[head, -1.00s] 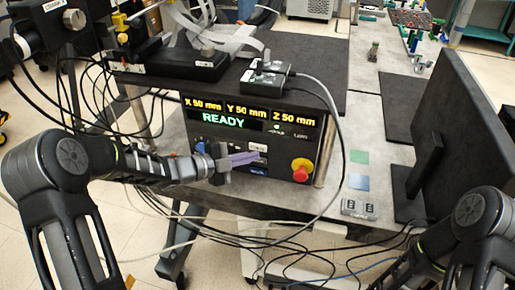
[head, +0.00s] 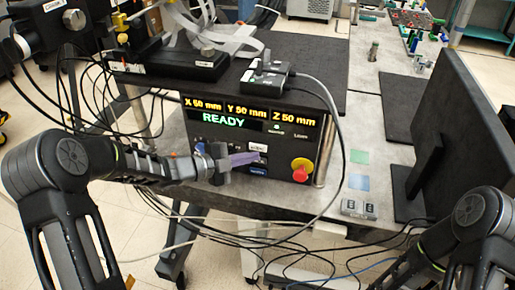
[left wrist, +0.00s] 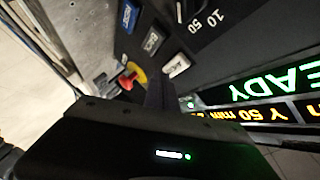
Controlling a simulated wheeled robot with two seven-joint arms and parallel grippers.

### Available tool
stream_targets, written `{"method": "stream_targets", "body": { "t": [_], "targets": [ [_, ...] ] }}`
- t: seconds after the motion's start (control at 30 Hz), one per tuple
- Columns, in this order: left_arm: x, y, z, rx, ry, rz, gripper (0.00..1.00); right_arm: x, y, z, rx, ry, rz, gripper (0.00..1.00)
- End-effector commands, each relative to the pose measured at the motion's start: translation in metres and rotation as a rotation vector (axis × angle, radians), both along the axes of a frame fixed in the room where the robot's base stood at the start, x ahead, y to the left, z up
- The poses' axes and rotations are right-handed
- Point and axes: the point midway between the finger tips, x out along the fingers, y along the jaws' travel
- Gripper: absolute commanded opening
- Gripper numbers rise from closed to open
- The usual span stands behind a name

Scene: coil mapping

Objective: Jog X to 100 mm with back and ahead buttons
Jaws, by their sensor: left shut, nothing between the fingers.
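The dark control panel (head: 200,137) stands under the black bench top, with a lit display (head: 225,118). It reads READY, Y 50 mm and Z 50 mm, and X appears to be 60 mm. My left gripper (head: 262,157) is shut and empty, with its purple fingers in front of the button column. A white button (head: 258,147) shows just above the fingers and a blue button (head: 258,170) below them. The left wrist view shows a white button (left wrist: 175,66), a grey button (left wrist: 152,40) and the blue button (left wrist: 128,15); their lettering is blurred. Contact cannot be told. My right gripper is out of view.
A red emergency knob (head: 301,168) on yellow sits right of the buttons. A black box (head: 265,80) with a cable that loops down past the panel lies on the bench top. A dark upright board (head: 460,140) stands at the right. Loose cables hang below the panel.

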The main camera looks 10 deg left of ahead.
Motion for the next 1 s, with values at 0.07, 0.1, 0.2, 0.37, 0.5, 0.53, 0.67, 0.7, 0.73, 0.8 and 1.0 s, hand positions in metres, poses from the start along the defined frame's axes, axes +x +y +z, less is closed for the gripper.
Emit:
{"method": "stream_targets", "body": {
  "t": [0.07, 0.1, 0.2, 0.37, 0.5, 0.53, 0.67, 0.7, 0.73, 0.8, 1.0],
  "targets": [
    [0.0, 0.0, 0.0, 0.0, 0.0, 0.0, 0.0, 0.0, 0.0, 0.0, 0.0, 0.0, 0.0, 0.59],
    [0.0, 0.0, 0.0, 0.0, 0.0, 0.0, 0.0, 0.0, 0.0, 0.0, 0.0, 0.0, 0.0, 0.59],
    [0.0, 0.0, 0.0, 0.0, 0.0, 0.0, 0.0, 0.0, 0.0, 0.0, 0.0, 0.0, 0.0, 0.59],
    [0.0, 0.0, 0.0, 0.0, 0.0, 0.0, 0.0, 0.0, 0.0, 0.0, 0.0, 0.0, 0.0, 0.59],
    [0.0007, -0.0002, -0.0003, 0.0, 0.0, 0.0, 0.0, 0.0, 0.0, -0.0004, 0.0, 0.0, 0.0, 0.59],
    [0.0012, -0.0002, -0.0003, 0.0, 0.0, 0.0, 0.0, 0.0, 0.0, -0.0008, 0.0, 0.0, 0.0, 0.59],
    [0.0052, -0.0007, -0.0006, 0.001, -0.001, -0.002, 0.0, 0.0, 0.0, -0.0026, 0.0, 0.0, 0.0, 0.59],
    [0.0065, -0.0008, -0.0004, 0.001, -0.001, 0.0, 0.0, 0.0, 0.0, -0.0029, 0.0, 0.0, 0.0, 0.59],
    [0.0073, -0.0008, -0.0003, 0.001, -0.001, 0.0, 0.0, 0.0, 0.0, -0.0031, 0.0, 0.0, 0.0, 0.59],
    [0.0084, -0.0007, -0.0001, 0.001, 0.0, -0.001, 0.0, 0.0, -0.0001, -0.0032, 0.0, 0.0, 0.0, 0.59],
    [0.0084, -0.0006, 0.0002, 0.0, 0.0, 0.0, 0.0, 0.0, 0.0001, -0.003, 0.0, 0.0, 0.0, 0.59]
  ]
}}
